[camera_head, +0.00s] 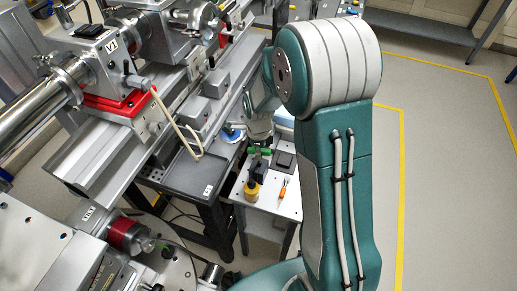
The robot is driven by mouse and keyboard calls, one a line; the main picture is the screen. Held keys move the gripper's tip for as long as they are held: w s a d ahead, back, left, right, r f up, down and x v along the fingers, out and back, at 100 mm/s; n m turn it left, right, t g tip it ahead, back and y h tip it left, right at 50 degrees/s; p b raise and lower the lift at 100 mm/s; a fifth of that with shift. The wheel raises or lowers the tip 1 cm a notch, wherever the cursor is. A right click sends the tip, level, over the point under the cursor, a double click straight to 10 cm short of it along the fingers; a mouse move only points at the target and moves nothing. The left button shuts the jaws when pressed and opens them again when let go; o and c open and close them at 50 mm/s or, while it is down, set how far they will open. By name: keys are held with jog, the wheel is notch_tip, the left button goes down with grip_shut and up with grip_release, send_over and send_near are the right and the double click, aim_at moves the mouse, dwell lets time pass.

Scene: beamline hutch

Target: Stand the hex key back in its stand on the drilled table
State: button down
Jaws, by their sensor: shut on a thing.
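My gripper (260,147) points down over a small white table, beyond my arm. It is shut on a bright green piece (265,151) at its fingertips, which looks like the hex key's handle. The key's shaft cannot be made out. A black piece (259,166) shows just below the green one; I cannot tell whether they touch. A dark square block (283,160) lies to the right on the white table (290,207). I cannot tell which of these is the stand, and no drilled holes are clear at this size.
A yellow object (252,189) and an orange-handled tool (283,190) are on the white table near my gripper. A grey plate (192,178) and beamline equipment (115,70) crowd the left. Open floor (435,190) with yellow lines lies to the right.

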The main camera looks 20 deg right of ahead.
jog(key=shift+f, duration=1.2)
jog(key=c, duration=0.5)
grip_release()
notch_tip(320, 180, up, 11)
jog(key=shift+w, duration=0.1)
jog(key=shift+r, duration=0.45)
